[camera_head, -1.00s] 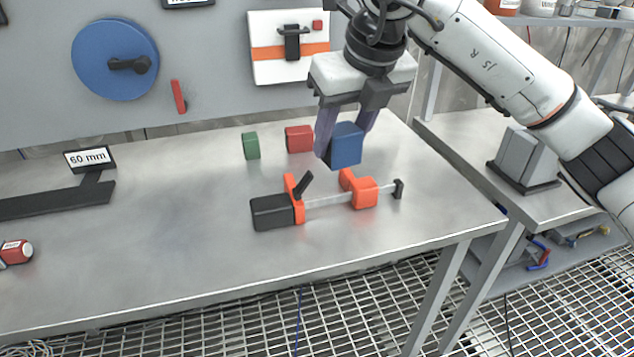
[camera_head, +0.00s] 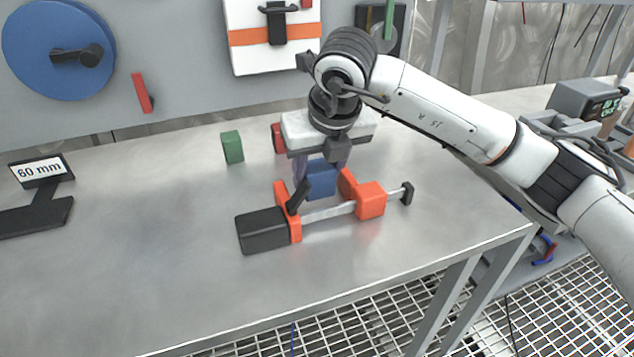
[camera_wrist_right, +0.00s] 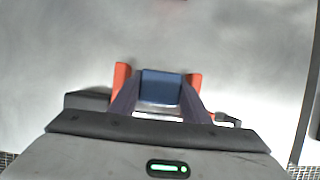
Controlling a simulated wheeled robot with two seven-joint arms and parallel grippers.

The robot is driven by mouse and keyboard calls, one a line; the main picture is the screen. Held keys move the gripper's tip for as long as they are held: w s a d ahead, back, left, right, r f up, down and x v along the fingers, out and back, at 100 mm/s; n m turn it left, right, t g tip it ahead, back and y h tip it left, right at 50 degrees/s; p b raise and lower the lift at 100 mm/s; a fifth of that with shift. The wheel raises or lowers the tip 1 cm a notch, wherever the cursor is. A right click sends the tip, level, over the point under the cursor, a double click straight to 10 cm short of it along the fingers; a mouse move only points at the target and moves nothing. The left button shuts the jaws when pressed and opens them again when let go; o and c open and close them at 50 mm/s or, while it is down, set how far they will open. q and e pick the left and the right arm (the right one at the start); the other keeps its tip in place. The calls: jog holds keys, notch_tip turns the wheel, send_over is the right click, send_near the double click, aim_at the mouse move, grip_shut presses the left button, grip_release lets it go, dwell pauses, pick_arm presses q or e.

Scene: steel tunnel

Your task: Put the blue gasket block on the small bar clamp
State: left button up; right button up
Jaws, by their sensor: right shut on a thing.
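The blue gasket block (camera_head: 320,181) is between the fingers of my right gripper (camera_head: 321,172), which is shut on it. In the right wrist view the block (camera_wrist_right: 161,88) sits between the two fingertips (camera_wrist_right: 160,95). The small bar clamp (camera_head: 330,212) lies on the bench, with a black handle at its left, two orange jaws and a steel bar. The block is at the gap between the orange jaws, just behind the bar as seen from the head. I cannot tell whether it touches the clamp. My left gripper is not in view.
A green block (camera_head: 232,147) stands behind the clamp, and a red block (camera_head: 279,138) is partly hidden by my right gripper. A 60 mm sign (camera_head: 41,170) stands at the left. The bench (camera_head: 150,270) is clear in front, ending at its front edge.

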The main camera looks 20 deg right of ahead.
notch_tip(320, 180, down, 3)
jog(key=shift+r, duration=0.2)
jog(key=o, duration=0.9)
jog(key=v, duration=1.2)
